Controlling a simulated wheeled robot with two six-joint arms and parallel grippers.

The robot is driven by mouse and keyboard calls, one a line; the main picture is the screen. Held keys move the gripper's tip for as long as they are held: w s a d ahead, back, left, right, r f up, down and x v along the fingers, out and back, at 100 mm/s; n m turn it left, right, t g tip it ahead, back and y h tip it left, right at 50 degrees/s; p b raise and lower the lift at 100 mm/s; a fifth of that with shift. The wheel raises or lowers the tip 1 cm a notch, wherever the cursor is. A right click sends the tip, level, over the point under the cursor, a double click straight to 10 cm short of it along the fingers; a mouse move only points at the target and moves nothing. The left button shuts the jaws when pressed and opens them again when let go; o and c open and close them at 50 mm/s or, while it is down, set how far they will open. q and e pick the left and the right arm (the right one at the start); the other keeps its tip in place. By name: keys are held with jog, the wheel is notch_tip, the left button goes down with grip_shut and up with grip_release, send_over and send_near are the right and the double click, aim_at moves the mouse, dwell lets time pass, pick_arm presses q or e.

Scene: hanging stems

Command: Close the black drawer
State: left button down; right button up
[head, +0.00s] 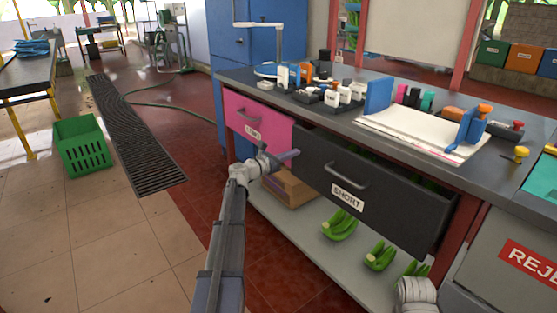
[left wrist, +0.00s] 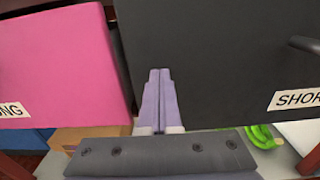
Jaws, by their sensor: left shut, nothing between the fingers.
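The black drawer (head: 400,196) is under the bench top, with a grey handle and a "SHORT" label. It stands pulled out, and a dark gap with some green inside shows above its front. My left gripper (head: 293,155) is shut and empty, at the left end of the black front. In the left wrist view its closed fingers (left wrist: 160,82) point at the black front (left wrist: 215,55) near its left edge. I cannot tell whether they touch it. My right gripper is not seen.
A pink drawer (head: 258,123) is left of the black one, also in the left wrist view (left wrist: 60,65). Green banana bunches (head: 340,224) and a cardboard box (head: 290,188) are on the lower shelf (head: 300,226). Tools and paper crowd the bench top. A green crate (head: 82,146) stands on the floor.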

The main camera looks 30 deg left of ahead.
pick_arm(q)
jog(key=x, duration=0.3)
jog(key=shift+w+r, duration=0.1)
jog(key=shift+w, duration=0.05)
dwell(0.4)
jog(key=v, duration=1.4)
jog(key=shift+s, duration=0.4)
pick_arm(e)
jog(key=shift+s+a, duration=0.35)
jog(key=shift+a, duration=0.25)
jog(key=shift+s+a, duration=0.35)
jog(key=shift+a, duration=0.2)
